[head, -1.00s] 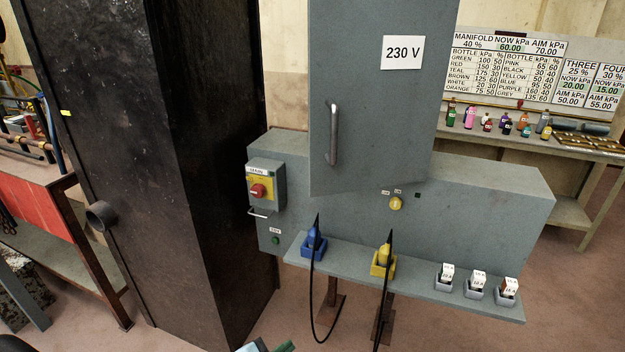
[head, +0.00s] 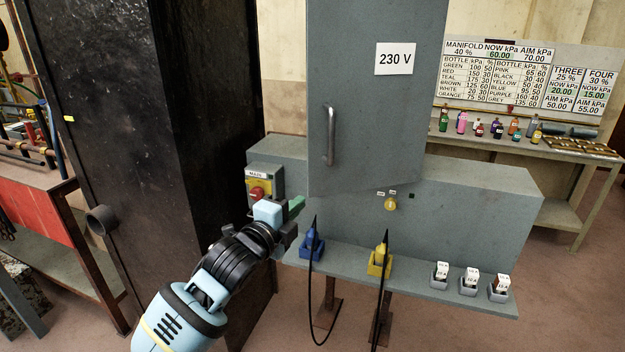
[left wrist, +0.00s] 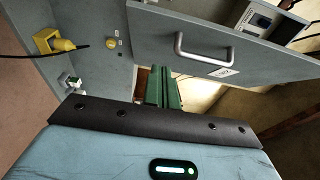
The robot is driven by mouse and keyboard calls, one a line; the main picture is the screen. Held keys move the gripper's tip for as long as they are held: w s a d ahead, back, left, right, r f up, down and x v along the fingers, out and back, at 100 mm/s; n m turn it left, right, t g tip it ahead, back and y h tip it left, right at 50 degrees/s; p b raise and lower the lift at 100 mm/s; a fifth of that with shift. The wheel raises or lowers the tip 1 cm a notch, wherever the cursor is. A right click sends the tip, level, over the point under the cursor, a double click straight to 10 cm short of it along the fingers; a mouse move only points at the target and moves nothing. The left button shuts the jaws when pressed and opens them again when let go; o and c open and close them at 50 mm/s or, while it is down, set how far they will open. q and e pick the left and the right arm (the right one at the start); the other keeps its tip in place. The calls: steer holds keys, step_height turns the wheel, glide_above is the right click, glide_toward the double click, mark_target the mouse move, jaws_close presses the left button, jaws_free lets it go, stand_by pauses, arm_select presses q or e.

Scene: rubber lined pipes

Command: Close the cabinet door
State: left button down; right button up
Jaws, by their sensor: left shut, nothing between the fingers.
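The grey cabinet door (head: 375,130) carries a 230 V label and hangs in front of the grey box; how far it stands open is hard to judge. Its metal handle (head: 330,135) is near the left edge. The left wrist view shows the door (left wrist: 260,62) and handle (left wrist: 193,52) beyond the fingers, to the right. My right gripper is out of view.
A tall black column (head: 130,130) stands close on the left. A bench with bottles (head: 540,150) is behind right.

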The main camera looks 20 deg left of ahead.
arm_select(q)
glide_toward(321, 171)
steer(key=w+d, duration=0.2)
steer(key=d, duration=0.2)
steer(key=shift+w+a, duration=0.8)
steer(key=shift+w, duration=0.25)
steer(key=shift+w+a+b, duration=0.3)
steer(key=shift+w+a, duration=0.25)
steer(key=shift+w, duration=0.25)
